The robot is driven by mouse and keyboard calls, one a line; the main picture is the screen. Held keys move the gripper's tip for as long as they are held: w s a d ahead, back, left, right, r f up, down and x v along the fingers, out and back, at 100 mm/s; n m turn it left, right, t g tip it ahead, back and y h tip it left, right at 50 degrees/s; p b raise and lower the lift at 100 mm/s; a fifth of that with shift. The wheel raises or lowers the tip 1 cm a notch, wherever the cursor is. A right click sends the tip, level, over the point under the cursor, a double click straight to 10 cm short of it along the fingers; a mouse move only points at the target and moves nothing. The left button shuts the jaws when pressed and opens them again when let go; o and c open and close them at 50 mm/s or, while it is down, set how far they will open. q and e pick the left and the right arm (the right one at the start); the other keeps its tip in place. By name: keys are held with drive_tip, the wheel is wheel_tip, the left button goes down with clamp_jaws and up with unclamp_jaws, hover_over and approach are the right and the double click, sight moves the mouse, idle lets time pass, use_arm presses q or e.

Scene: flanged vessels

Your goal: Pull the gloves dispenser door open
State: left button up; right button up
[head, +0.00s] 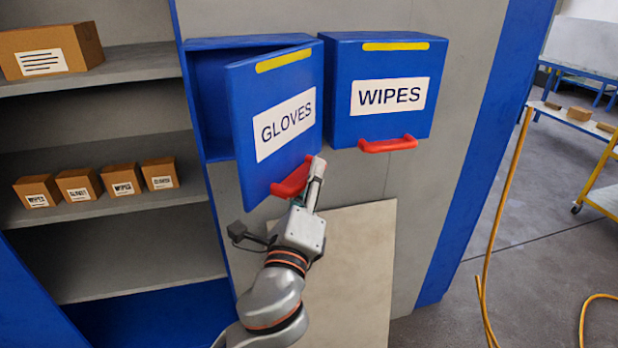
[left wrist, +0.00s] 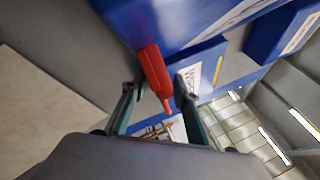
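The blue gloves dispenser door (head: 248,120), with a white GLOVES label, stands ajar in the head view. Its left edge is out from the blue box (head: 212,100), and a dark gap shows on that side. Its red handle (head: 292,180) is at the bottom edge. My left gripper (head: 314,182) is at the handle's right end. In the left wrist view the red handle (left wrist: 150,66) lies between the two spread fingers of my left gripper (left wrist: 158,88), with gaps visible beside it. Contact cannot be told. My right gripper is not in view.
A closed blue WIPES dispenser (head: 345,115) with a red handle (head: 388,144) is close on the right. Shelves on the left hold several cardboard boxes (head: 122,180). A beige panel (head: 355,265) stands below. A yellow hose (head: 488,250) and cart (head: 605,180) are at the right.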

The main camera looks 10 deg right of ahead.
use_arm(q)
drive_tip(key=shift+a, duration=0.1)
drive_tip(key=v, duration=1.2)
